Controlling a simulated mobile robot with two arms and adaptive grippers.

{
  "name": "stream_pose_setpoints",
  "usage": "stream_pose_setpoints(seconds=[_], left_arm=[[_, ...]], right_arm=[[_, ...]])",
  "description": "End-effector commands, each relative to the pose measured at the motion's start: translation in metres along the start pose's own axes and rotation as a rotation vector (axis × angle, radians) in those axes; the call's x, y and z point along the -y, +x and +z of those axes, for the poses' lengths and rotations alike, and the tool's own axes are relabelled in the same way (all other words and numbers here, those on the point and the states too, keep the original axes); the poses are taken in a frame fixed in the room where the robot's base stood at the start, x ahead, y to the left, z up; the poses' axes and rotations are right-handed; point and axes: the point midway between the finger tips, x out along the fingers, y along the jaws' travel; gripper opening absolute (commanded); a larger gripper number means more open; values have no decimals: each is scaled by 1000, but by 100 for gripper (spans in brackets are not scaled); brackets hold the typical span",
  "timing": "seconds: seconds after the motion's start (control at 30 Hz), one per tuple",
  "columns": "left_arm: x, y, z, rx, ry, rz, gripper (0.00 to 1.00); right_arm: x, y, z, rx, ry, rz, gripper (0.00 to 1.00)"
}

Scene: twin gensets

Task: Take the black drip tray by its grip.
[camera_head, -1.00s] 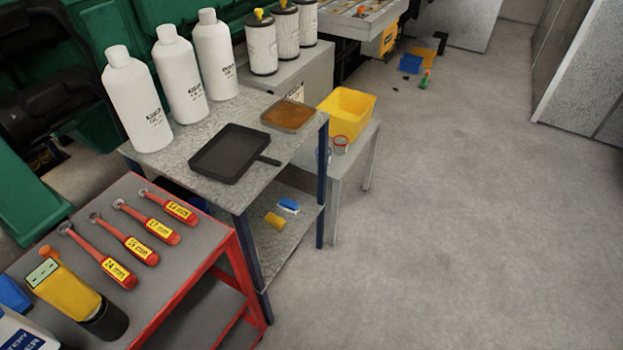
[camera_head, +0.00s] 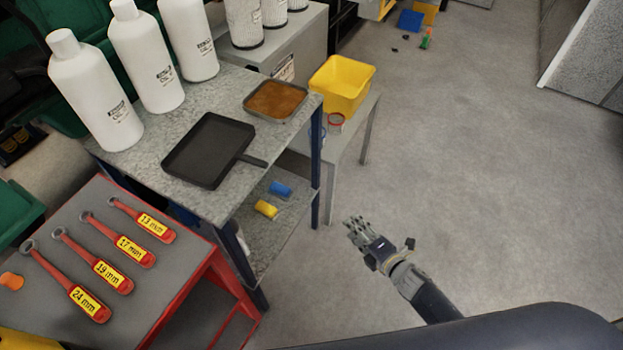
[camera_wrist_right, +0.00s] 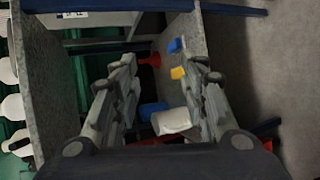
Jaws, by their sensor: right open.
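The black drip tray (camera_head: 207,148) lies flat on the grey stone-topped table (camera_head: 150,180) in the head view. Its short grip (camera_head: 253,160) points right, toward the table's front edge. My right gripper (camera_head: 354,228) is open and empty, to the right of and below the grip in the picture, apart from it and beyond the table edge. In the right wrist view its two fingers (camera_wrist_right: 165,100) stand well apart, with nothing held between them. I cannot make out the black tray in that view. My left gripper is not in view.
A second tray with brown contents (camera_head: 275,100) lies on the same table, behind the black one. White bottles (camera_head: 95,90) stand at the back. A yellow bin (camera_head: 342,84) is on a low stand. A red-framed bench (camera_head: 150,290) holds several wrenches. Floor at right is clear.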

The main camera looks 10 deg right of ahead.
Motion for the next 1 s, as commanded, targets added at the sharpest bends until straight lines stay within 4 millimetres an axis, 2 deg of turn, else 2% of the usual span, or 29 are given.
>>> stream_pose_setpoints(seconds=[0.03,0.1,0.2,0.3,0.33,0.43,0.6,0.77,1.0], left_arm=[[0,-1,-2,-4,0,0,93],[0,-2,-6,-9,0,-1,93],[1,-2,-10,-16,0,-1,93],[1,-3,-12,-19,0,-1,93],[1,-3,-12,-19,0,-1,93],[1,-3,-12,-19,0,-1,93],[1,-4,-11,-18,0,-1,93],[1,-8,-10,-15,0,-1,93],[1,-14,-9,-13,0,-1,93]], right_arm=[[-47,6,-1,-43,-179,98,40],[-103,8,-10,-92,-440,229,40],[-172,0,-31,-138,-802,415,40],[-221,-15,-53,-158,-1120,580,40],[-232,-20,-60,-161,-1197,622,40],[-254,-32,-75,-161,-1389,724,40],[-268,-39,-86,-157,-1509,790,40],[-273,-30,-93,-155,-1511,792,40],[-284,-8,-108,-154,-1508,790,40]])
